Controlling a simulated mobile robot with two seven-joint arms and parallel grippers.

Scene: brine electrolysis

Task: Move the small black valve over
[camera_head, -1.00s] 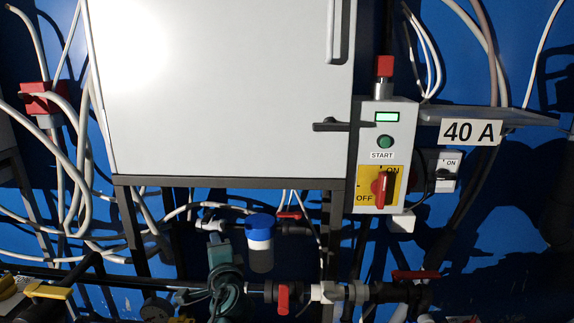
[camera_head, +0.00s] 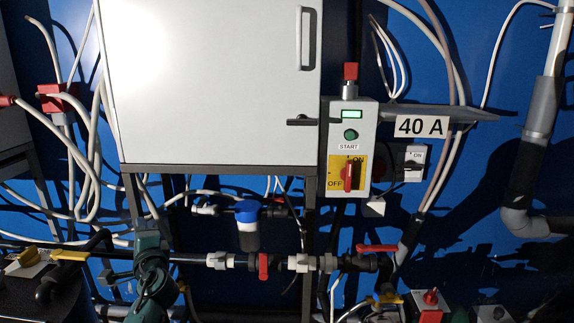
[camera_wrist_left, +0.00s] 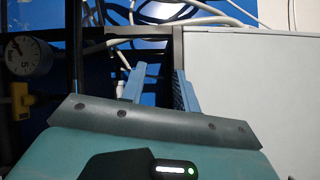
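I cannot tell which part is the small black valve. A small black handle (camera_head: 302,121) sticks out at the white cabinet's lower right edge, and a small black lever (camera_head: 412,166) sits on the little white switch box at right. The valves on the low pipe have red handles: one upright (camera_head: 263,267) and one lying flat (camera_head: 377,248). My left gripper, teal, is low in front of the cabinet's left leg. In the left wrist view its blue fingers (camera_wrist_left: 158,80) stand apart, with nothing visible between them. My right gripper is not in view.
The white cabinet (camera_head: 215,80) fills the upper middle. A blue-capped filter (camera_head: 247,228) hangs below. A gauge (camera_wrist_left: 28,55) shows in the left wrist view. Loose cables hang at left.

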